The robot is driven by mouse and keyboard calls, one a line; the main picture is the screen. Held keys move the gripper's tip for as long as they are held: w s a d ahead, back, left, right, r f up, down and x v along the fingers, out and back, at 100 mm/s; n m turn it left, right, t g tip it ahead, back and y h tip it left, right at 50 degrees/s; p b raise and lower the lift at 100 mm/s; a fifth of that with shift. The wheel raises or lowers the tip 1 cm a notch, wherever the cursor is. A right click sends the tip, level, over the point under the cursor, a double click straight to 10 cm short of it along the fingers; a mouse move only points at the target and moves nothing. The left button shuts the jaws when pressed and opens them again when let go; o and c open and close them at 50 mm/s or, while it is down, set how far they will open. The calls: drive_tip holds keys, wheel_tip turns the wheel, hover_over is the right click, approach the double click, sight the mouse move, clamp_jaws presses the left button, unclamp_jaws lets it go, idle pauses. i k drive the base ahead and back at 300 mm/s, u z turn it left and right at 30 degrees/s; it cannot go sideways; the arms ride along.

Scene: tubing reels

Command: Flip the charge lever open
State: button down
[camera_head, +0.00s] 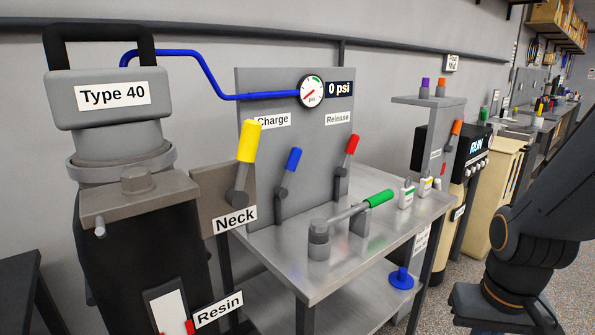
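The charge lever (288,172) has a blue handle on a grey arm and stands below the "Charge" label (272,120) on the grey back panel. Its handle points up, tilted slightly right. The release lever (347,162), with a red handle, stands to its right below the "Release" label (338,118). A round gauge (312,91) above them is marked "0 psi" beside it. Part of my black arm (535,235) is at the right edge, well away from the levers. My gripper is not seen.
A yellow-handled lever (246,150) marked "Neck" stands close in front, left of the charge lever. A green-handled lever (378,198) lies across the metal table (385,245). The Type 40 vessel (110,98) stands at left, and a blue tube (205,70) runs to the gauge.

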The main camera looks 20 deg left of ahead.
sight(280, 191)
drive_tip(key=k, duration=0.65)
drive_tip(key=u, duration=1.1)
drive_tip(key=i, duration=0.35)
drive_tip(key=u, duration=0.05)
